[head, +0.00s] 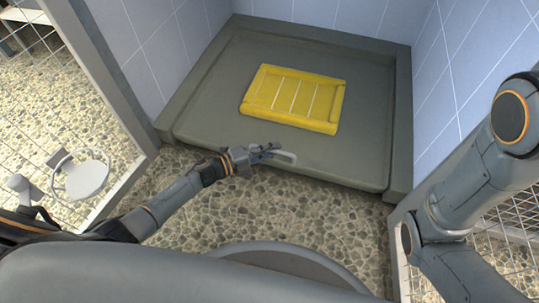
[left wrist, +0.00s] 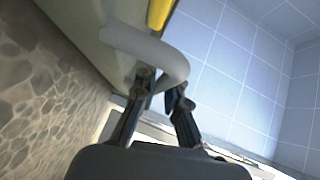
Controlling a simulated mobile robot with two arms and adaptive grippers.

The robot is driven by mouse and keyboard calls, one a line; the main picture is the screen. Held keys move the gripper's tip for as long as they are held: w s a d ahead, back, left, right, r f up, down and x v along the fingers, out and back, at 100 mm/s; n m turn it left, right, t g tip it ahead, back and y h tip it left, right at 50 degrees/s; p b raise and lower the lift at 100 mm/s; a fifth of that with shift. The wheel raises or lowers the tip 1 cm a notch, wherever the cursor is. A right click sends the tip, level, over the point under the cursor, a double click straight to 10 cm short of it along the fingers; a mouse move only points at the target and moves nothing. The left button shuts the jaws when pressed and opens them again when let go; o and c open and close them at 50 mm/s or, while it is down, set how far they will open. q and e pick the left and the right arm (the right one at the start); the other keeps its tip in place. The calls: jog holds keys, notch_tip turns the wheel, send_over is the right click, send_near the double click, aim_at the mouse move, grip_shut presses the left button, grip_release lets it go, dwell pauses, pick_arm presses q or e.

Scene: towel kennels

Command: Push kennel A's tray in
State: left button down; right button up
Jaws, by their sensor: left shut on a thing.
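Kennel A's tray, which I take to be the wide grey tray (head: 350,165), lies between two tiled walls inside a grey border. A pale curved handle (head: 285,157) sits at its front edge. My left gripper (head: 264,153) is at that handle, shut on it. In the left wrist view the handle (left wrist: 150,48) arches across and the fingers (left wrist: 160,88) close around its near end. My right arm shows at the right, but its gripper is out of view.
Pebbled floor (head: 265,205) lies in front. Grey posts and wire mesh flank both sides. Tiled walls (head: 165,50) close in the sides and back.

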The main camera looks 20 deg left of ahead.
pick_arm(q)
jog(key=shift+w+f, duration=0.1)
jog(key=shift+w, duration=0.3)
jog(key=shift+a, duration=0.1)
jog(key=c, duration=1.4)
grip_release()
jog(key=shift+w, duration=0.1)
jog(key=shift+o, duration=0.2)
jog(key=v, duration=1.1)
jog(key=shift+s+a, duration=0.2)
jog(key=shift+s, duration=0.15)
jog(key=shift+r, duration=0.25)
